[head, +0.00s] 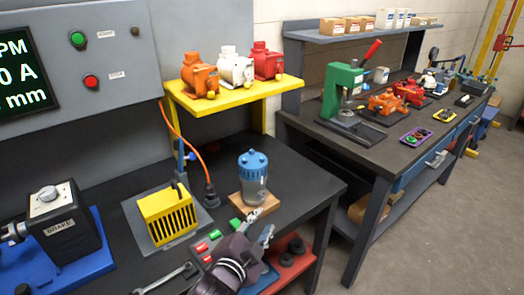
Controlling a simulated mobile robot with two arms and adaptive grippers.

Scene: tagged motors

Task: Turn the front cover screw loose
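An orange motor (199,75), a white motor (235,70) and a red motor (266,61) stand in a row on a yellow shelf (230,97). Small yellow parts show low at their fronts; I cannot tell whether any is the cover screw. A grey cylinder with a ribbed blue top (253,170) stands upright on a wooden block (254,205). My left gripper (259,226) is in front of that block, low over the bench, with its two fingertips apart and nothing seen between them. My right gripper is out of view.
A yellow slotted box (166,217) and a wrench (165,281) are on the dark bench. A black unit on a blue base (62,228) stands at left. A second bench (370,150) with a green press (342,88) stands at right.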

